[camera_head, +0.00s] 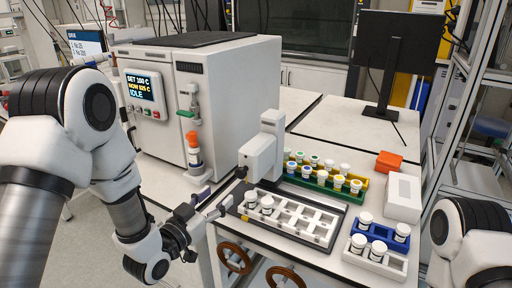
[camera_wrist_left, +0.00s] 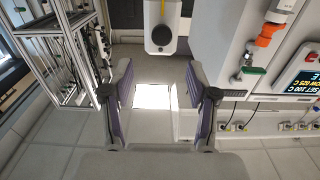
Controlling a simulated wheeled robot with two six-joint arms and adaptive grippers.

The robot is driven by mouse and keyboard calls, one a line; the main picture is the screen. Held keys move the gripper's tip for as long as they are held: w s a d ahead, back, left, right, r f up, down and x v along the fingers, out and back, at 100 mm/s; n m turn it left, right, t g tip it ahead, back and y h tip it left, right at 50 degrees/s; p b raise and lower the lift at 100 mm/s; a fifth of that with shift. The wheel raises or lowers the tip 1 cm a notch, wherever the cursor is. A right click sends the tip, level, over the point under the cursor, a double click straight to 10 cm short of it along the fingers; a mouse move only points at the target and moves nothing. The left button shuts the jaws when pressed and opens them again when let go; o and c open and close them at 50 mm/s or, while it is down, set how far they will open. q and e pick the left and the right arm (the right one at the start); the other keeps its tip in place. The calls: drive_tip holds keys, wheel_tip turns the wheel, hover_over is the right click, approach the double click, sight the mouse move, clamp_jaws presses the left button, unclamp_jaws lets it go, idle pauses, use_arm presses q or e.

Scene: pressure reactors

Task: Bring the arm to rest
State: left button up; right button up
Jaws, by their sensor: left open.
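My left arm comes in from the left in the head view. Its gripper (camera_head: 216,200) is open and empty, in front of the bench's front-left edge, near the left end of a dark-framed white rack (camera_head: 325,219). In the left wrist view the two purple-padded fingers (camera_wrist_left: 160,68) stand wide apart with nothing between them; a bright white patch shows beyond. Part of my right arm shows at the lower right of the head view. Its gripper is out of frame.
A reactor cabinet (camera_head: 234,96) with an IDLE display (camera_head: 143,88) stands behind the gripper. A white upright unit (camera_head: 262,152) stands by the rack. Beyond are a vial tray (camera_head: 361,192), a white box (camera_head: 403,198) and an orange block (camera_head: 389,162). Brown handwheels (camera_head: 235,258) are below.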

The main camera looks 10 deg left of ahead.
use_arm(q)
drive_tip(key=s+a+f+n+g+y, duration=0.15)
drive_tip(key=s+f+g, duration=0.4)
drive_tip(key=f, duration=0.85)
drive_tip(key=s+a+f+n+g+y, duration=0.1)
drive_tip(key=s+f+g+y, duration=0.15)
drive_tip(key=s+f, duration=0.85)
drive_tip(key=s+a+f+n+g+y, duration=0.1)
drive_tip(key=s+f+g, duration=0.3)
drive_tip(key=s, duration=0.4)
drive_tip(key=s+a+f+n+g+y, duration=0.1)
drive_tip(key=s+a+f+g, duration=0.1)
drive_tip(key=s+f+g, duration=0.3)
drive_tip(key=s, duration=0.3)
drive_tip(key=shift+a, duration=0.15)
